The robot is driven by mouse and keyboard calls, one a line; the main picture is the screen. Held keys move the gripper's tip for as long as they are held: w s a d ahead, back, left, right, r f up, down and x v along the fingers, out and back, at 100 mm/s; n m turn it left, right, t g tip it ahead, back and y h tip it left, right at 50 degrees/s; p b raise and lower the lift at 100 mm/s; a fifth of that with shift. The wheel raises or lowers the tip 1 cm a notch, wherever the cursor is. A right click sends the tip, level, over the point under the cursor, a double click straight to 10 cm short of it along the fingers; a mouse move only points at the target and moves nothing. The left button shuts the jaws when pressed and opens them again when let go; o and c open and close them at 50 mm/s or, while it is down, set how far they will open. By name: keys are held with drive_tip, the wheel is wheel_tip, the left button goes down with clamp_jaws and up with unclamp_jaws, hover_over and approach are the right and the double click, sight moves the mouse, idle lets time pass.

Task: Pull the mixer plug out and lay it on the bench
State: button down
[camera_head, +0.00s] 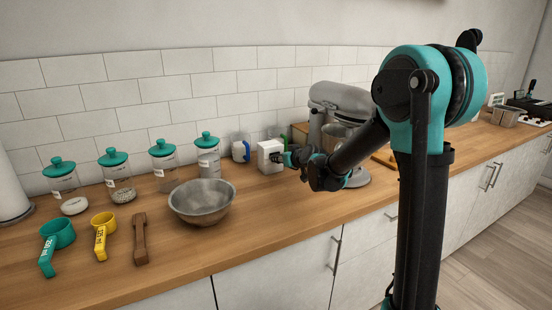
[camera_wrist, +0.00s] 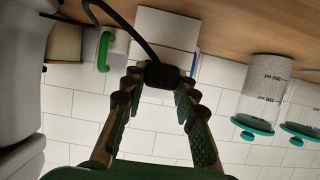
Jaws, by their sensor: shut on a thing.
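My gripper (camera_head: 288,157) is at the right side of a white socket box (camera_head: 270,156) standing on the wooden bench (camera_head: 300,215). In the wrist view, my gripper (camera_wrist: 161,82) is shut on the black mixer plug (camera_wrist: 162,75). The plug's black cord (camera_wrist: 120,25) curves away up and left. The white box (camera_wrist: 168,27) is just beyond the plug in that view. I cannot tell whether the plug's pins are in the socket. The stand mixer (camera_head: 340,98) is behind my gripper, partly hidden by my arm.
A metal bowl (camera_head: 202,202) stands left of the box, with several teal-lidded jars (camera_head: 207,158) behind it. A teal scoop (camera_head: 56,240), a yellow scoop (camera_head: 103,230) and a wooden tool (camera_head: 140,240) lie farther left. The bench front between bowl and my arm is clear.

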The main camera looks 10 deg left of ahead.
drive_tip(key=shift+s+d, duration=0.6)
drive_tip(key=shift+s, duration=0.2)
idle(0.9)
drive_tip(key=shift+s+d, duration=0.75)
drive_tip(key=shift+s, duration=0.35)
drive_tip(key=shift+s, duration=0.1)
drive_tip(key=shift+s+d, duration=0.45)
drive_tip(key=shift+s, duration=0.15)
drive_tip(key=shift+s+d, duration=0.4)
drive_tip(key=shift+s, duration=0.2)
